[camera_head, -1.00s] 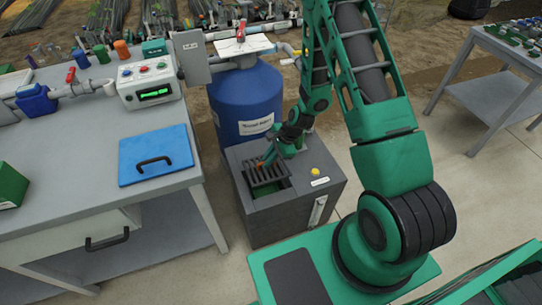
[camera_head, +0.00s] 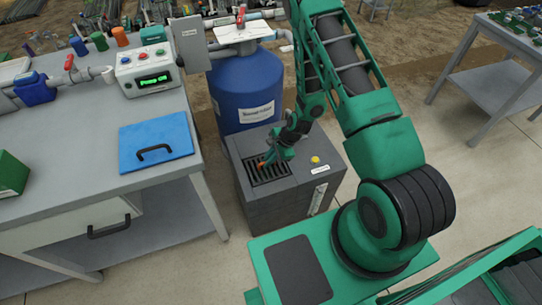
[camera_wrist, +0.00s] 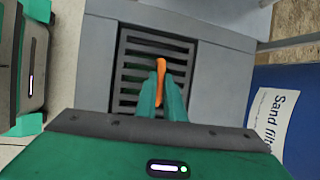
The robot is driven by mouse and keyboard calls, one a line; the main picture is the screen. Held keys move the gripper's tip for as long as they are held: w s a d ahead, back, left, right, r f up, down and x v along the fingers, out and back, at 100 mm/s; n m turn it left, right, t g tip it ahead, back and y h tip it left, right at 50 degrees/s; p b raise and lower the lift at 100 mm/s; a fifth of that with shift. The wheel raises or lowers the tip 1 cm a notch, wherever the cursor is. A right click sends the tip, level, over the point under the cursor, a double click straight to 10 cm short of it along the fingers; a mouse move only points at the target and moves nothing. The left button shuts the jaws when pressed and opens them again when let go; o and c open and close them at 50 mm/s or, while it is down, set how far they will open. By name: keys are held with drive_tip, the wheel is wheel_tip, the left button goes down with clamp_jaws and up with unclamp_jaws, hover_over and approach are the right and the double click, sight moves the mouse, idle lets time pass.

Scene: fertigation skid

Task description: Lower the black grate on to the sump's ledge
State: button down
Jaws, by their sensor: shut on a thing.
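The black grate (camera_head: 272,176) lies in the square opening in the top of the grey sump box (camera_head: 275,207). It looks level and about flush with the top. In the wrist view the slotted grate (camera_wrist: 183,58) fills the opening, with the sump's grey top (camera_wrist: 222,62) around it. My gripper (camera_head: 267,162) is over the grate, its fingers closed on the orange handle (camera_wrist: 161,68) at the grate's middle. The ledge is hidden under the grate, so I cannot see whether the whole rim touches it.
A blue sand filter tank (camera_head: 245,90) stands right behind the sump. A yellow knob (camera_head: 315,160) sticks up on the sump's top, right of the grate. A grey workbench (camera_head: 80,175) with a blue lid (camera_head: 157,142) stands to the left.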

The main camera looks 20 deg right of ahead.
drive_tip(key=shift+f, duration=2.4)
drive_tip(key=c, duration=1.8)
unclamp_jaws()
drive_tip(key=shift+r, duration=5.05)
